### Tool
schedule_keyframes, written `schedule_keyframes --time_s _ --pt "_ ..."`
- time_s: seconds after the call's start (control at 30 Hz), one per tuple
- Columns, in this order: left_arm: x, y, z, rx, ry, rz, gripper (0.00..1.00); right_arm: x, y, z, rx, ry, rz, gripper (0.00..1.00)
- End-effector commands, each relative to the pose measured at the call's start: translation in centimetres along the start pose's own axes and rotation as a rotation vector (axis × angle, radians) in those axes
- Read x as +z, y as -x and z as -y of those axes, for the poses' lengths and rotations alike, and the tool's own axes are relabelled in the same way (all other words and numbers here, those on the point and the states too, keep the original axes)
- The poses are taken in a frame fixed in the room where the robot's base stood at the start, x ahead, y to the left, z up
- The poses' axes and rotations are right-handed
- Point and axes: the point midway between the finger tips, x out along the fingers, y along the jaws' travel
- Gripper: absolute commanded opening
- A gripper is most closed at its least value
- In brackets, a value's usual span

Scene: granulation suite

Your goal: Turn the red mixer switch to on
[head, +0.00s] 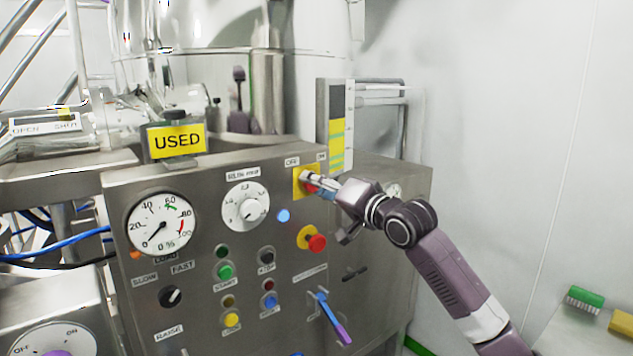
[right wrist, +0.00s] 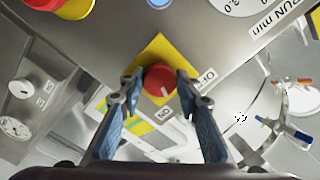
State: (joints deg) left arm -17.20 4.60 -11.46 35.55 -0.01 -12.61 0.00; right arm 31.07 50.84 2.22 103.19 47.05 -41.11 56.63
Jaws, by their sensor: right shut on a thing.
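The red mixer switch (right wrist: 159,79) is a round red knob on a yellow plate (head: 299,181) at the upper right of the steel control panel. In the head view my right gripper (head: 314,182) covers most of the knob. In the right wrist view the two blue-padded fingers of this gripper (right wrist: 160,82) stand on either side of the knob, shut on it. An OFF label (head: 291,161) is above the plate at left and an ON label (head: 321,156) at right. A short pale mark shows on the knob; which label it points to is unclear. My left gripper is out of view.
A red emergency button (head: 317,243) on yellow sits just below the gripper. The run-time dial (head: 246,205), load gauge (head: 161,223) and a purple-tipped lever (head: 331,318) share the panel. A yellow USED sign (head: 177,141) stands on top. Open space lies to the right.

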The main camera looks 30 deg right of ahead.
Motion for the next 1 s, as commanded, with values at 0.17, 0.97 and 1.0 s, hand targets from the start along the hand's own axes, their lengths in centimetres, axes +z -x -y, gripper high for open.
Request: schedule_keyframes --time_s 0.17,0.97,1.0 --pt "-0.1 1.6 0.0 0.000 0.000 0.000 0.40 -0.2 0.0 0.3 0.000 -0.154 -0.001 0.07" --pt "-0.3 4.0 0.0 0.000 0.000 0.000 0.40 -0.1 0.0 0.0 0.000 -0.429 -0.002 0.07" --pt "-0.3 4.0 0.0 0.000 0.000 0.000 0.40 -0.1 0.0 0.0 0.000 -0.430 -0.002 0.07"
